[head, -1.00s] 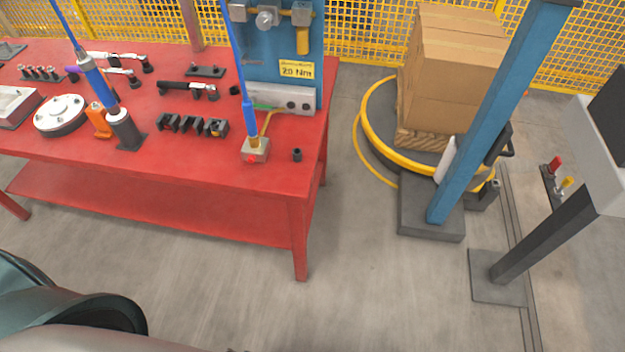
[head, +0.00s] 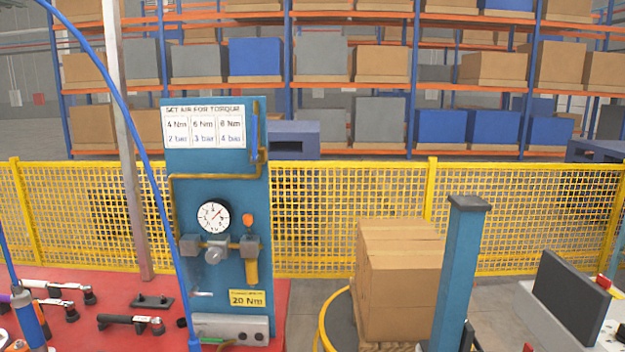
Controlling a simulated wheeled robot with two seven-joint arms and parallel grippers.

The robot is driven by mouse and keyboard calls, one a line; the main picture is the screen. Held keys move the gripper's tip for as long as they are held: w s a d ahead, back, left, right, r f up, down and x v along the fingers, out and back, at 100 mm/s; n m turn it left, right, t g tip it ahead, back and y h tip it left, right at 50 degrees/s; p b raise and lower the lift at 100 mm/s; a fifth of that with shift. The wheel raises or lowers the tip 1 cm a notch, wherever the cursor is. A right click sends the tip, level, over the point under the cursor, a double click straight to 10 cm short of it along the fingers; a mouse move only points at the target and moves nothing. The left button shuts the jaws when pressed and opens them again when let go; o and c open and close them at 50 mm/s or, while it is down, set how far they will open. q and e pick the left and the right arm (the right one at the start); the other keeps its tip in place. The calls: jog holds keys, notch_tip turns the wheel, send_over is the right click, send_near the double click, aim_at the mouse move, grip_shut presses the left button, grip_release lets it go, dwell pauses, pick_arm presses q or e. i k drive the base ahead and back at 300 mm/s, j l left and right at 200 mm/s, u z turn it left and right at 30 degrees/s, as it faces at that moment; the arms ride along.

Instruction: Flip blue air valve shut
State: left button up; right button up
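A blue air panel (head: 220,187) stands upright at the back of the red workbench in the head view. A narrow blue upright piece (head: 254,131) at its upper right lies along a brass pipe (head: 216,176); it looks like the blue valve's lever, but it is too small to be sure. Lower down are a round white gauge (head: 213,217), a grey regulator knob (head: 214,255), an orange knob (head: 248,219) and a yellow upright part (head: 252,272) below a grey fitting. Neither of my grippers shows in this view.
The red workbench (head: 95,262) holds black-handled tools (head: 130,321) at the left. A blue hose (head: 142,145) hangs in front of the panel's left edge. Cardboard boxes (head: 398,290) and a blue post (head: 458,270) stand to the right. A yellow mesh fence (head: 345,215) runs behind.

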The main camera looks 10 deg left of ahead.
aim_at(255, 158)
jog(key=i+j+u, duration=0.1)
jog(key=i+j, duration=0.25)
jog(key=j, duration=0.15)
jog(key=i+j+u, duration=0.1)
jog(key=i+j, duration=0.3)
jog(key=j, duration=0.1)
